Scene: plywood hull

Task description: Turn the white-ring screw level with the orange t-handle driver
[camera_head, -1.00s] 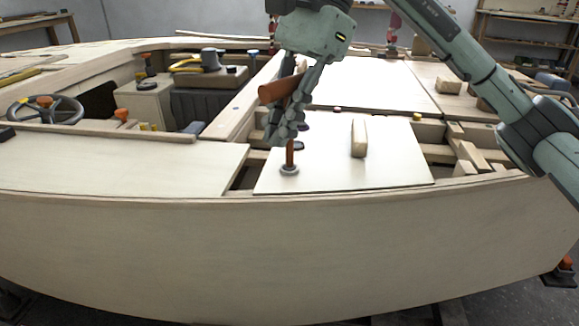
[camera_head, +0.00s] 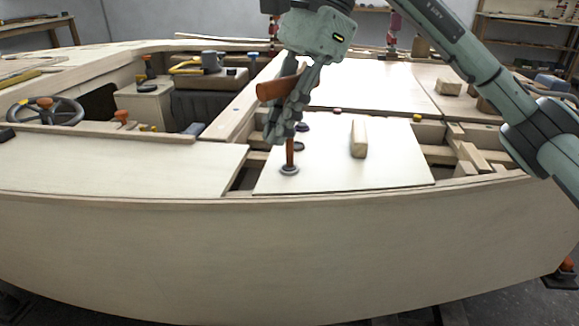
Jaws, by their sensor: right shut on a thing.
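The orange T-handle driver (camera_head: 290,152) stands upright with its tip down on a round grey-white ring at a screw (camera_head: 289,169). The screw is near the front left corner of a pale plywood panel (camera_head: 330,175). My right gripper (camera_head: 285,125) is shut on the driver, around the part below its crossbar. The orange-brown crossbar (camera_head: 277,88) sticks out to the left of the fingers. The driver's tip hides the screw head, so I cannot tell whether it is level. Dark round pieces lie just behind the shaft, partly hidden by the fingers. My left gripper is not in view.
A wooden block (camera_head: 359,138) stands on the panel to the right of the driver. Open framing with loose wood blocks (camera_head: 470,155) lies farther right. A steering wheel (camera_head: 45,110) and a cockpit recess are at the left. The front panel area is clear.

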